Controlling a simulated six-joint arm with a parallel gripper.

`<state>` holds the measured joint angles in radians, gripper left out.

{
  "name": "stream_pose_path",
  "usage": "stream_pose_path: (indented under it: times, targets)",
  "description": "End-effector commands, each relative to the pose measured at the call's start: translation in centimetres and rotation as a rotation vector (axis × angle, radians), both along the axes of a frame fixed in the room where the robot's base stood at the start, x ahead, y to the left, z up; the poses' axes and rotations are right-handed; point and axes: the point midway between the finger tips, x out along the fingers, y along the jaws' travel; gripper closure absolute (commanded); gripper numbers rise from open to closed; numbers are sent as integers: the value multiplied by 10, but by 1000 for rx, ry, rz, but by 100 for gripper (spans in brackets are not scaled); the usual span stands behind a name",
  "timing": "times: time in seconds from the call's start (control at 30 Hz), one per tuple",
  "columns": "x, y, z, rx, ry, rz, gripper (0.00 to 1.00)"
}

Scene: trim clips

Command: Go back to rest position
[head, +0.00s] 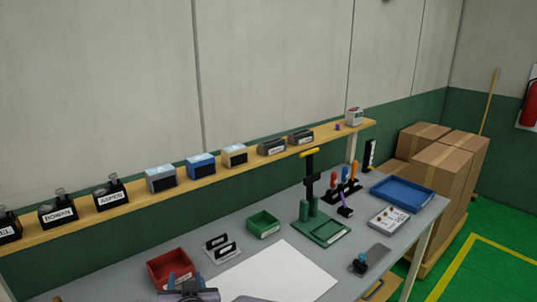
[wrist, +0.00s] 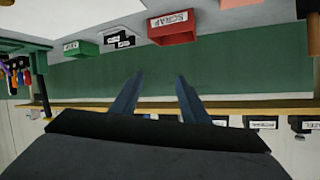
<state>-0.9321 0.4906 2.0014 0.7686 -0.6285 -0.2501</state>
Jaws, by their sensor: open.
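My gripper (head: 180,279) shows at the bottom edge of the head view, in front of the red bin (head: 170,268). Its two blue fingers (wrist: 160,77) stand apart in the wrist view, with nothing between them. The wrist view is turned over, with the shelf below and the bench above. The fingers point towards the green wall band, and the red bin labelled SCRAP (wrist: 172,27) lies beyond their tips. The rest of my arm is mostly out of view.
A wooden shelf (head: 225,180) with several labelled boxes runs along the wall. On the bench stand a green bin (head: 263,224), a green press fixture (head: 320,229), a tool rack, a blue tray (head: 403,193) and a white sheet (head: 285,274). Cartons (head: 440,170) stand right.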

Motion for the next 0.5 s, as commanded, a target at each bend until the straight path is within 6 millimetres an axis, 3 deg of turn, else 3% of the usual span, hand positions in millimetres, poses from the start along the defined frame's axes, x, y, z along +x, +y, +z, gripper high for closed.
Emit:
stream_pose_path:
  times: [0.03,0.07,0.2,0.37,0.5]
  targets:
    - [11,-32,-12,-22,60,-5,59]
    - [13,-49,-19,-40,101,-1,59]
    - [4,-132,-52,-124,298,-1,59]
    - [-31,-216,-84,-210,505,-29,59]
    - [-78,-289,-107,-279,690,-77,59]
